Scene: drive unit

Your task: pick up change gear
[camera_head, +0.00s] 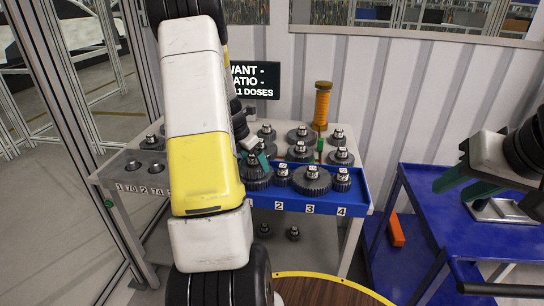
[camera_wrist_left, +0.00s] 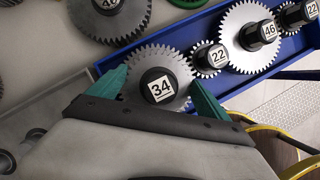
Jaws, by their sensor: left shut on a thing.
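A grey toothed gear with a black hub marked 34 (camera_wrist_left: 160,88) is between the green fingers of my left gripper (camera_wrist_left: 157,92) in the left wrist view. That gripper is shut on it. In the head view the same gear (camera_head: 257,181) shows at the left end of the blue tray (camera_head: 318,205), with my left gripper (camera_head: 254,160) over it, partly hidden by my arm. I cannot tell whether the gear is lifted. My right gripper (camera_head: 462,190) is open and empty above the blue cart at the right.
Several more gears stand on the grey table behind. An orange post (camera_head: 322,105) rises at the back. A blue cart (camera_head: 430,220) stands to the right.

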